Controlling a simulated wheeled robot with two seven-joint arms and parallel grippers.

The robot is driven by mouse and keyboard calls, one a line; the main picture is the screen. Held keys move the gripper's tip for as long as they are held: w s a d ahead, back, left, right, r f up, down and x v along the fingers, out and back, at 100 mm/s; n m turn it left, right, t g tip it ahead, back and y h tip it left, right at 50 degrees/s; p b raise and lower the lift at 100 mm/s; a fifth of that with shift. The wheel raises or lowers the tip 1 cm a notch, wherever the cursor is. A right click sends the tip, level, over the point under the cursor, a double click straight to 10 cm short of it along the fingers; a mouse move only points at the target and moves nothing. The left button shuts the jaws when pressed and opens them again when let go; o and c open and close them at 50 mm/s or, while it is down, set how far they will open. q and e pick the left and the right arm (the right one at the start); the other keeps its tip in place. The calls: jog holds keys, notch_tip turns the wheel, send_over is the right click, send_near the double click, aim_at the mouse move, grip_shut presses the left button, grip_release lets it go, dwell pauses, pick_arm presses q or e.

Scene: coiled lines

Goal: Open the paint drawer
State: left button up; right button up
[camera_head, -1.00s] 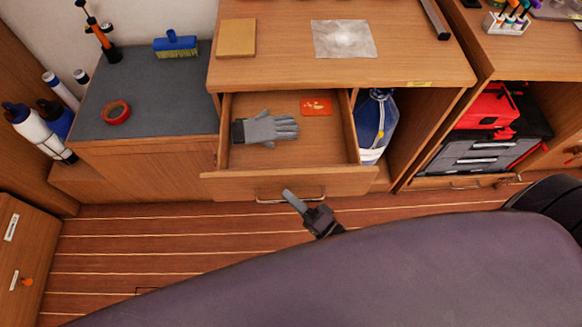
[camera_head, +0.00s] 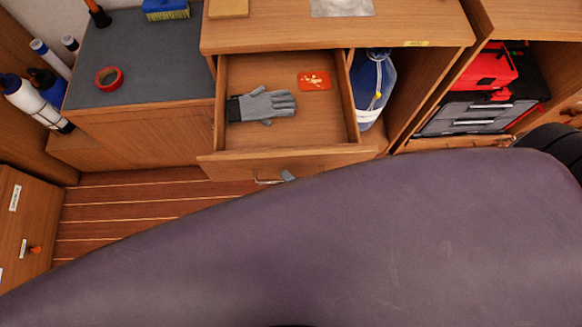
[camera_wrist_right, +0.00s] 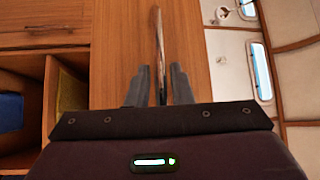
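An open wooden drawer (camera_head: 305,137) stands out of the cabinet in the head view, holding a grey glove (camera_head: 262,105) and a red-orange card (camera_head: 314,80). A metal handle (camera_head: 264,181) shows at its front face; I cannot read any label there. Only a grey fingertip of my right gripper (camera_head: 287,175) shows beside the handle; the rest is hidden. In the right wrist view the two fingers of the right gripper (camera_wrist_right: 159,85) are apart, with a thin upright bar (camera_wrist_right: 157,45), seemingly the handle, between them. Gaps show beside it. My left gripper is out of view.
The lower head view is blocked.

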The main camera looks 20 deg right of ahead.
jog(key=b+v, duration=0.1)
jog(key=v, duration=0.7)
jog(key=shift+b, duration=0.3)
jog(key=shift+w, duration=0.1)
